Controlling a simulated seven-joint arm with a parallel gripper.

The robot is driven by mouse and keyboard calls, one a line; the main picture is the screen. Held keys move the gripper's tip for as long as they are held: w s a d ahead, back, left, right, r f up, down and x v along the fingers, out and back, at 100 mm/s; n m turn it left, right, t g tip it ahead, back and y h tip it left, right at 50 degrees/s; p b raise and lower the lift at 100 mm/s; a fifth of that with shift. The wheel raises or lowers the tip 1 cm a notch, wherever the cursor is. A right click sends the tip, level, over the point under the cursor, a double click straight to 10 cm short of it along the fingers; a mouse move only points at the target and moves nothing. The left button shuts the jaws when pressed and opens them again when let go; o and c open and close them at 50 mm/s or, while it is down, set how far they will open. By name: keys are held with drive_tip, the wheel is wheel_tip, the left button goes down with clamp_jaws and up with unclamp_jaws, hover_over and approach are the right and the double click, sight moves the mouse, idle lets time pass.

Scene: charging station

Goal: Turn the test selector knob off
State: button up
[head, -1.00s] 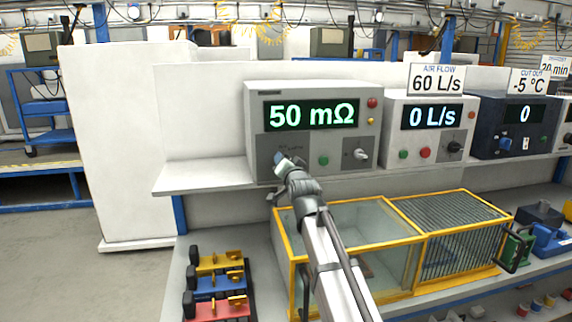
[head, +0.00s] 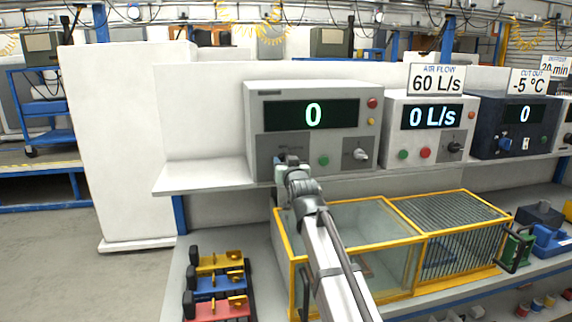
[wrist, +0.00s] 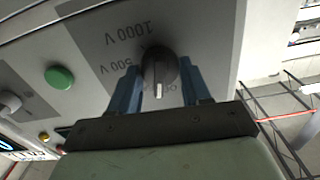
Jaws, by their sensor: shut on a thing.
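The tester is a light grey box (head: 254,112) on the shelf, and its display (head: 313,115) reads "0" in green. The test selector knob (wrist: 160,72) is dark and round, with a white pointer line toward the bottom of the wrist view. "1000 V" and "500 V" are printed upside down around it; the marking near the pointer is partly hidden. My gripper (head: 284,160) is at the tester's lower left panel and covers the knob in the head view. In the wrist view, its blue fingers sit on both sides of the knob, shut on it.
A green button (head: 323,160) and another knob (head: 361,154) are to the right of my gripper. An air flow unit (head: 391,120) stands beside the tester. Below are a yellow-framed glass case (head: 345,250) and several coloured clamps (head: 218,283).

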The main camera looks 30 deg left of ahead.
drive_tip(key=shift+n, duration=1.5)
drive_tip(key=o, duration=1.1)
drive_tip(key=shift+c, duration=0.2)
drive_tip(key=shift+s, duration=0.1)
drive_tip(key=v, duration=1.3)
drive_tip(key=shift+s+d, duration=0.25)
drive_tip(key=shift+d, duration=0.05)
